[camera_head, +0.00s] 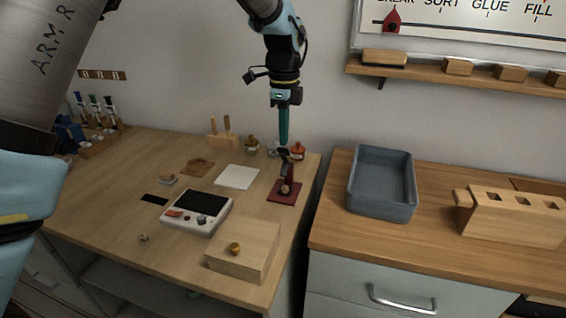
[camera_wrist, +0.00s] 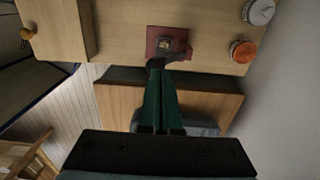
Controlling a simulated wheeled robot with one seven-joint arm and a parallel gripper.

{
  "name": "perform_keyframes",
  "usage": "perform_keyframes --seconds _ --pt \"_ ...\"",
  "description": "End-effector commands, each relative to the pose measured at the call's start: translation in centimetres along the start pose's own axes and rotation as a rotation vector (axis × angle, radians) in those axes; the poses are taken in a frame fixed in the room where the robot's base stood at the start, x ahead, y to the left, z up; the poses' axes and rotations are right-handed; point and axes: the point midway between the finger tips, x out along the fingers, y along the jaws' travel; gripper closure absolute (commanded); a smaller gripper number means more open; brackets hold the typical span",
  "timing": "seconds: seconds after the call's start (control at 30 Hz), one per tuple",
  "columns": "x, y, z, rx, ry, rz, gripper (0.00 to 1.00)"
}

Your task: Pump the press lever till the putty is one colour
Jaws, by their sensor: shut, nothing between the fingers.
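The press (camera_head: 287,170) stands on a dark red base (camera_head: 284,197) near the right edge of the light wooden table. Its dark lever (camera_head: 290,154) is raised at the top. In the wrist view the press base (camera_wrist: 155,52) lies beyond the fingertips, with the dark lever (camera_wrist: 178,53) close to them. A small brownish lump, perhaps the putty (camera_head: 285,189), shows at the press; its colouring is too small to tell. My gripper (camera_head: 284,143) points down with its green fingers shut and empty, directly above the lever. I cannot tell whether they touch.
Small jars (camera_head: 298,151) stand behind the press. A white pad (camera_head: 237,177), a device with a dark screen (camera_head: 197,212) and a wooden block (camera_head: 243,250) lie to its left and front. A gap separates this table from the right counter with a blue-grey bin (camera_head: 381,205).

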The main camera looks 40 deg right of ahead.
Motion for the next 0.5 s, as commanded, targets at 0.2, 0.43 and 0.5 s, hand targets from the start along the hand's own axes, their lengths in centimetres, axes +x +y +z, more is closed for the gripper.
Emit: perform_keyframes --seconds 0.2,0.43,0.5 --pt "0.46 0.00 0.00 0.000 0.000 0.000 1.00" --pt "0.75 0.42 0.00 0.000 0.000 0.002 1.00" --pt "0.90 0.65 -0.02 0.000 0.000 0.002 1.00"
